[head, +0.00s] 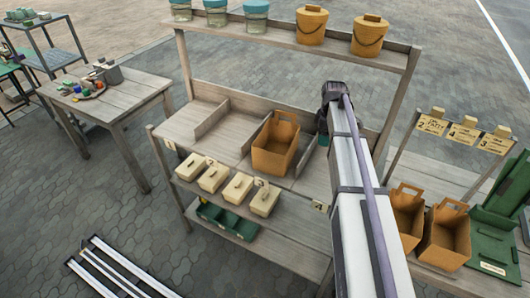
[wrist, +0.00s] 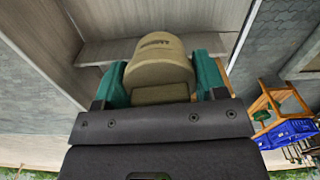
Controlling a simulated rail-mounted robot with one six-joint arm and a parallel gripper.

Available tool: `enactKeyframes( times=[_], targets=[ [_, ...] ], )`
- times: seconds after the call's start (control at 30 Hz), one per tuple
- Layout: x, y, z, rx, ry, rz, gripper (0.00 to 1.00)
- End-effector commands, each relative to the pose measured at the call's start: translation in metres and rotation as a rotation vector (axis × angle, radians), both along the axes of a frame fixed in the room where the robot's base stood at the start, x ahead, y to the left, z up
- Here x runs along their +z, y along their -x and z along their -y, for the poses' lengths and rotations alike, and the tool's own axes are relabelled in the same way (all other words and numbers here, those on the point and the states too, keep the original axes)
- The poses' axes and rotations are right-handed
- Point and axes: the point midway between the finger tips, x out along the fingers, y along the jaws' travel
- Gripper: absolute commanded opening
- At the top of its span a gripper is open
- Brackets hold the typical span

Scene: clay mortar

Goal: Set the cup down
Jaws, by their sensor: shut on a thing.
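The cup (wrist: 158,68) is a beige, rounded piece with small dark lettering near its far end, seen in the wrist view. My gripper (wrist: 164,78) is shut on it, with one teal finger on each side. In the head view a bit of teal at my gripper (head: 323,139) shows beside my arm, over the right part of the rack's middle shelf (head: 205,122). My arm hides the cup there. I cannot tell whether the cup touches the shelf board.
An orange-brown bin (head: 276,148) stands on the middle shelf just left of my gripper. Low wooden dividers (head: 212,119) split that shelf. Lidded cream boxes (head: 213,177) and green trays (head: 227,221) sit below. Pots (head: 312,25) line the top shelf. The shelf's left bays are clear.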

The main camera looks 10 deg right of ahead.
Motion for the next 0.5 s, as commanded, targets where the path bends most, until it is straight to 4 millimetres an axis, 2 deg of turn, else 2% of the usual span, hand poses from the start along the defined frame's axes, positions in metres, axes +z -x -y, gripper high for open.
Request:
enactKeyframes(
  times=[0.07,0.5],
  targets=[
    [0.000,-0.007,-0.008,0.002,0.000,0.000,0.41],
    [0.000,-0.076,-0.101,0.001,0.000,0.000,0.41]
  ],
)
